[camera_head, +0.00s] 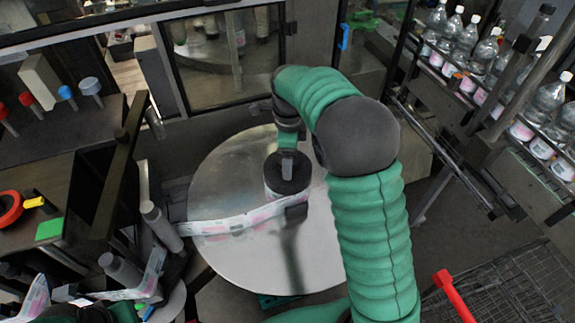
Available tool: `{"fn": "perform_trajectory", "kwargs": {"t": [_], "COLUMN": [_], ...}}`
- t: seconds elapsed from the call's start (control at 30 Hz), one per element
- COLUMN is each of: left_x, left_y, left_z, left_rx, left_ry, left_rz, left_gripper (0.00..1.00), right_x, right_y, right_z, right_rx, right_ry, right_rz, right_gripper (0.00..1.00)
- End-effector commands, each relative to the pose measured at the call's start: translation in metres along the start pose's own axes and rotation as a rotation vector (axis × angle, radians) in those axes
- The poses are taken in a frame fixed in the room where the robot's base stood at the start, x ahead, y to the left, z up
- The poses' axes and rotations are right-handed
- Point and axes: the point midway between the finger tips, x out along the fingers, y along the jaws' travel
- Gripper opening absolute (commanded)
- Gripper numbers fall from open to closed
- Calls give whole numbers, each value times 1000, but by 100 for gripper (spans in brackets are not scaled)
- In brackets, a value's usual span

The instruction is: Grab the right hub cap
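The right hub cap (287,181) looks like a dark round piece on a hub, standing on a round metal plate (240,262) in the middle of the view. My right arm, in a green sleeve, bends over from the right. Its gripper (287,163) points down at the top of the cap, at or just above it. The fingers are small and dark here, so their gap and any contact are unclear. My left arm shows only as green and dark parts at the bottom left edge; its fingers cannot be made out.
Grey rollers (161,226) stand left of the plate. Bottles (467,38) line a conveyor at the upper right. A red-handled bar (452,291) is at the lower right. A glazed machine frame stands behind.

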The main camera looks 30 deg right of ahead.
Motion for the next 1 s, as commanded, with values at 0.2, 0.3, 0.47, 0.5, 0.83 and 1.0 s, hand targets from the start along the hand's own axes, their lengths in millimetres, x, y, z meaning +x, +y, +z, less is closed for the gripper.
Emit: {"fn": "perform_trajectory", "kwargs": {"t": [0.2,0.3,0.47,0.5,0.83,1.0], "left_x": [1,1,1,1,1,1], "left_y": [0,0,0,0,0,0], "left_z": [0,0,0,0,0,0], "left_rx": [0,0,0,0,0,0], "left_ry": [-1,-1,0,0,0,0], "left_rz": [0,0,0,0,0,0], "left_gripper": [0,0,0,0,0,0], "right_x": [2,2,2,1,1,0], "right_y": [-2,-2,-2,-1,-1,-2], "right_z": [2,2,1,1,1,1], "right_rx": [0,0,0,0,0,0], "right_ry": [2,2,1,1,1,1], "right_rz": [3,3,2,1,1,0], "right_gripper": [71,58,37,32,0,0]}}
